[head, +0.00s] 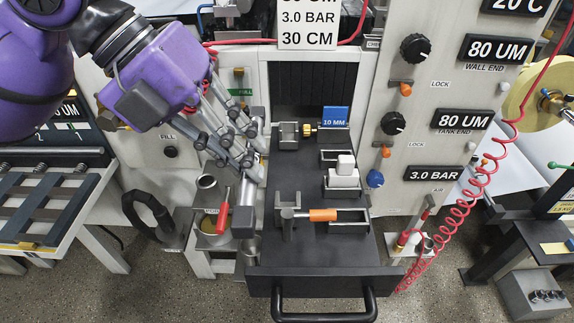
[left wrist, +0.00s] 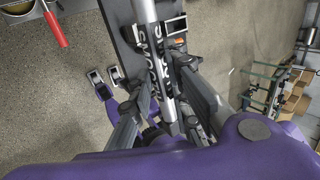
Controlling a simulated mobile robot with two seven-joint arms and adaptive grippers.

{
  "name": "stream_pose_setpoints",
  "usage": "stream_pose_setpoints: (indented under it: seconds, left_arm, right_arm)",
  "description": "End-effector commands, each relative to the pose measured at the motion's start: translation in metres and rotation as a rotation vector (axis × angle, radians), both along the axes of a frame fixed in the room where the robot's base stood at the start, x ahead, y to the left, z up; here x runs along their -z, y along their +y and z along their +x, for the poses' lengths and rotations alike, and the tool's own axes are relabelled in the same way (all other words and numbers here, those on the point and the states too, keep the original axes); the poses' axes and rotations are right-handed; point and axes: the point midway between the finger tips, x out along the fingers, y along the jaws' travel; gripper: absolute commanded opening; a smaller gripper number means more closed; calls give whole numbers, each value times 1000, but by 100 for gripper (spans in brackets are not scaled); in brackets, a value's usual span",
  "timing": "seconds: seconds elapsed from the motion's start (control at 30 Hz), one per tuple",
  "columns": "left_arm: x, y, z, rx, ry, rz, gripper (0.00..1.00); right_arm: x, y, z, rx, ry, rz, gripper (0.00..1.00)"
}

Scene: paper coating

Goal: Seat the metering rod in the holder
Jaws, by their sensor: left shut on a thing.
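A silver rod (head: 245,222) stands out along the left edge of a black drawer in the head view, with its long axis running roughly up and down the picture. My left gripper (head: 250,148) is shut on it near its upper part. The fingers hide part of the rod. I cannot tell which fitting is the holder, or whether the rod touches one. My right gripper is in neither view.
The pulled-out black drawer (head: 340,252) carries a blue 10 MM block (head: 336,117), a white block (head: 345,178) and an orange-handled tool (head: 322,215). A can (head: 213,226) with a red-handled tool stands left of it. A red coiled hose (head: 462,205) hangs at the right.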

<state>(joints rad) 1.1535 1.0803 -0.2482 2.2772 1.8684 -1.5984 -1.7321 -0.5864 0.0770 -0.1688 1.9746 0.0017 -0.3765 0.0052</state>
Motion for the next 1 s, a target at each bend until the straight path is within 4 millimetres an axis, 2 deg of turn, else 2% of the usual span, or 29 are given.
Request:
stream_pose_setpoints:
  seconds: [0.13,0.37,0.5,0.7,0.87,1.0]
  left_arm:
    - [8,-8,18,21,4,0,0]
    - [32,-29,72,15,3,-1,0]
    - [59,-37,96,15,4,1,0]
    - [83,-44,115,14,1,1,0]
    - [89,-46,121,15,1,0,0]
    - [106,-48,126,14,3,2,0]
  right_arm:
    - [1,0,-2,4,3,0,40]
    - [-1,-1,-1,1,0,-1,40]
    - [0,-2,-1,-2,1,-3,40]
    - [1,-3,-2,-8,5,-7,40]
    - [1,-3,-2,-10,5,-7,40]
    - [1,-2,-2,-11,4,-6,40]
